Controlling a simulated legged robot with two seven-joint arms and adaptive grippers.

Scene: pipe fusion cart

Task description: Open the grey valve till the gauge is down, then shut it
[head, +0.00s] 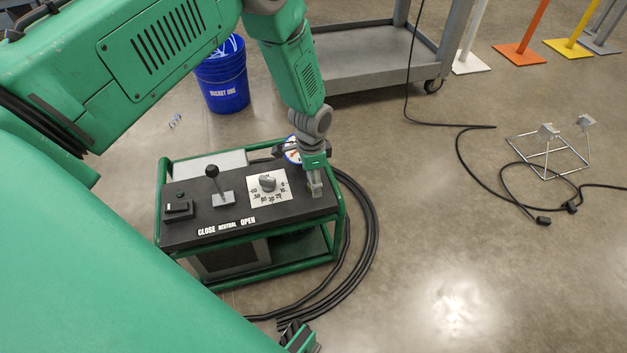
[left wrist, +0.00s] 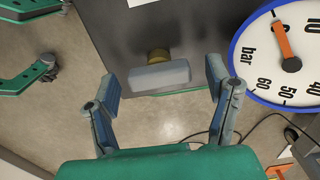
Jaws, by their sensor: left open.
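The grey valve (left wrist: 158,76) is a flat bar handle on a brass stem at the dark cart panel's edge, in the left wrist view. My left gripper (left wrist: 164,82) is open, with one finger on each side of the bar and gaps showing. In the head view my left gripper (head: 314,190) points down at the panel's right end, and I cannot make out the valve there. The gauge (left wrist: 262,62) has a blue rim and an orange needle pointing up, left of the 10 mark; the exact reading is unclear. In the head view the arm partly covers the gauge (head: 290,156).
A blue bucket (head: 222,85) and grey trolley (head: 365,74) stand behind. A wire stand (head: 548,155) and cables lie at right; floor between is clear.

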